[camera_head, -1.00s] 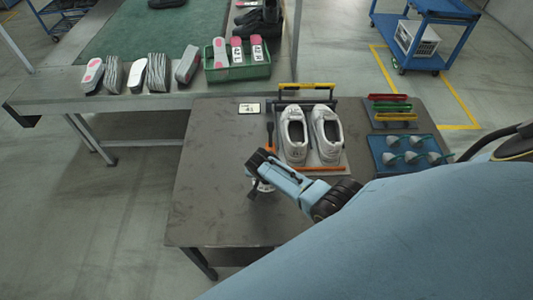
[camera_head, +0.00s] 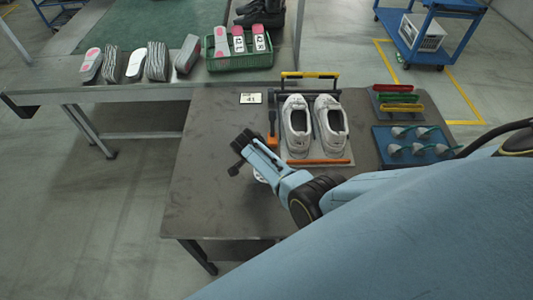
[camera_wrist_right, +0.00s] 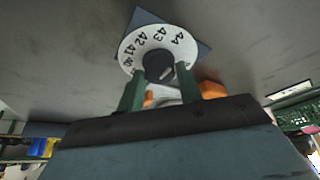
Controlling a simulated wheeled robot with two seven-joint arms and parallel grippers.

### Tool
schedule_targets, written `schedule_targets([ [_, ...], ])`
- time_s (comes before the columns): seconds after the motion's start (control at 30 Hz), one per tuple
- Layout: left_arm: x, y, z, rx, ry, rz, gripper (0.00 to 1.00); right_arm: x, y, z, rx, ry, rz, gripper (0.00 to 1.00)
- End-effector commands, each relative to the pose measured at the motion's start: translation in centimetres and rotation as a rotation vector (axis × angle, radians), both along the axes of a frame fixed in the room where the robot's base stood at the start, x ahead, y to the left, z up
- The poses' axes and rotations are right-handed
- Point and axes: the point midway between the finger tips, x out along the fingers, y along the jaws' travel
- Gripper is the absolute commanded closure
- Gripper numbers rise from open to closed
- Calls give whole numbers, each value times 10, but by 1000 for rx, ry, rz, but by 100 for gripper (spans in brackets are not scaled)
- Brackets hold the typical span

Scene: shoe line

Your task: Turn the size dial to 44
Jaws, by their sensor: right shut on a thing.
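In the right wrist view the size dial is a white disc (camera_wrist_right: 131,46) with black numbers, 44 among them, on a dark blue base (camera_wrist_right: 146,16). Its dark round knob (camera_wrist_right: 159,65) carries a short pale mark. My right gripper (camera_wrist_right: 160,76) has its green fingers on both sides of the knob and is shut on it. In the head view my right arm comes in from the right and mostly hides the dial; only a white sliver (camera_head: 259,178) shows. A small white sign (camera_head: 251,99) at the table's back reads 41. My left gripper is not in view.
White shoes (camera_head: 297,127) stand on a board behind my right arm, with an orange bar in front. A blue tray of cone-shaped parts (camera_head: 411,147) and coloured bars (camera_head: 396,98) lie to the right. The table's left side (camera_head: 205,170) is clear.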

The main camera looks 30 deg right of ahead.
Motion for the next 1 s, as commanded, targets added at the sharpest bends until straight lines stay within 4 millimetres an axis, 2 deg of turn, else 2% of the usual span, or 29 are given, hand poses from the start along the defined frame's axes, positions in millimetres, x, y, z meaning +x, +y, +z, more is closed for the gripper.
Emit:
schedule_targets([
  [0.4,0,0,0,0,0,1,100,0,-1,0,0,0,-10,87],
  [0.43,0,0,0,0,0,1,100,0,-1,0,0,0,-10,62],
  [0.57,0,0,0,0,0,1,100,0,-1,0,0,1,-9,45],
  [0.87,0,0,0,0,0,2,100,0,0,1,0,0,-8,43],
  [1.0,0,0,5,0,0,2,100,0,4,10,1,-1,-7,43],
])
